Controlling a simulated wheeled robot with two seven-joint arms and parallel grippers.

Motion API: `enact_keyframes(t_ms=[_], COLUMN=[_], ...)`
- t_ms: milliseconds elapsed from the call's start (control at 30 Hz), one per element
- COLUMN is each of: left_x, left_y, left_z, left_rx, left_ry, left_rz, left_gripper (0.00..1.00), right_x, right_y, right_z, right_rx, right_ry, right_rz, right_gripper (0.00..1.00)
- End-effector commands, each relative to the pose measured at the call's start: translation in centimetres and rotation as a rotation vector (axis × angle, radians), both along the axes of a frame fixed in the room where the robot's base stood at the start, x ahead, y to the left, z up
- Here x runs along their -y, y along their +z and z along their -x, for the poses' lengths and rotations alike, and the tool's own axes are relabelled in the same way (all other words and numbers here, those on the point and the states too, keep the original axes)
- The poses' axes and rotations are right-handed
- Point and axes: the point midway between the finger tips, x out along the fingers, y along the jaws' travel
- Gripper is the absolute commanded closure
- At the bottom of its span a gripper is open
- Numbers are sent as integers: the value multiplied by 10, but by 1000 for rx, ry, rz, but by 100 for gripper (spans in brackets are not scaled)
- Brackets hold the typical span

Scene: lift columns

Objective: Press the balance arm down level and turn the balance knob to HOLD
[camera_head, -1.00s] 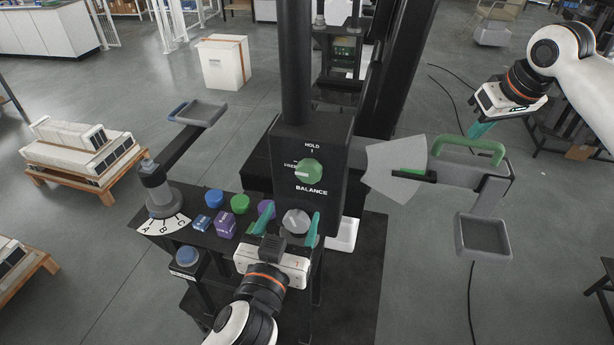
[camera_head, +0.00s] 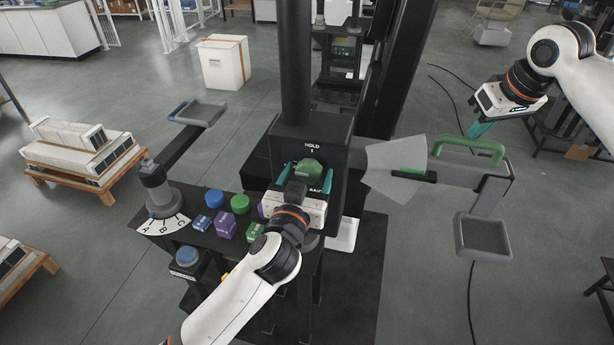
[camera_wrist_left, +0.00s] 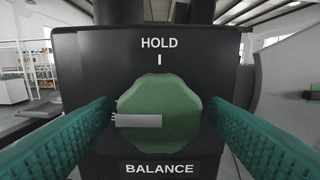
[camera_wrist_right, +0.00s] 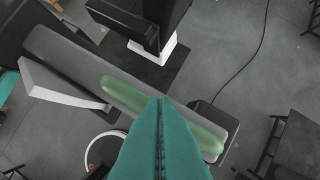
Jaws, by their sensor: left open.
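The green balance knob (camera_head: 309,172) is on the front of the black box. In the left wrist view the knob (camera_wrist_left: 160,116) has its white pointer bar turned left, and the HOLD mark is above it. My left gripper (camera_head: 305,178) is open, a finger on each side of the knob, with gaps showing. The grey balance arm (camera_head: 460,172) extends right of the box with a green handle (camera_head: 468,149) on top. My right gripper (camera_head: 480,129) is shut, fingers pointing down near the handle. In the right wrist view the fingertips (camera_wrist_right: 160,100) overlap the handle; contact is unclear.
A pale sector plate (camera_head: 392,168) with a green mark stands behind a dark pointer. A grey tray (camera_head: 483,237) is below the arm. Blue, green and purple pieces and an A-B-C dial (camera_head: 163,222) are on the left bench. Open floor lies at right.

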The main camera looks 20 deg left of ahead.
Motion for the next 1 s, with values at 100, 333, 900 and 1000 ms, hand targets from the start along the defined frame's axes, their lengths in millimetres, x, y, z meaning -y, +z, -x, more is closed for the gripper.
enact_keyframes(t_ms=[100, 333, 900, 1000], left_x=[0, 0, 0, 0], left_y=[0, 0, -1, -1], left_z=[0, 0, 1, 1], left_rx=[0, 0, 0, 0], left_ry=[0, 0, -1, -1], left_rz=[-1, -1, -184, -271], left_gripper=[34, 72, 74, 74], right_x=[0, 0, 0, 0], right_y=[-2, -2, -2, -2], right_z=[0, 0, 0, 0], right_rx=[-4, -4, -4, -4], right_ry=[0, 0, 0, 0], right_rz=[1, 1, 1, 1], right_gripper=[100, 100, 100, 100])
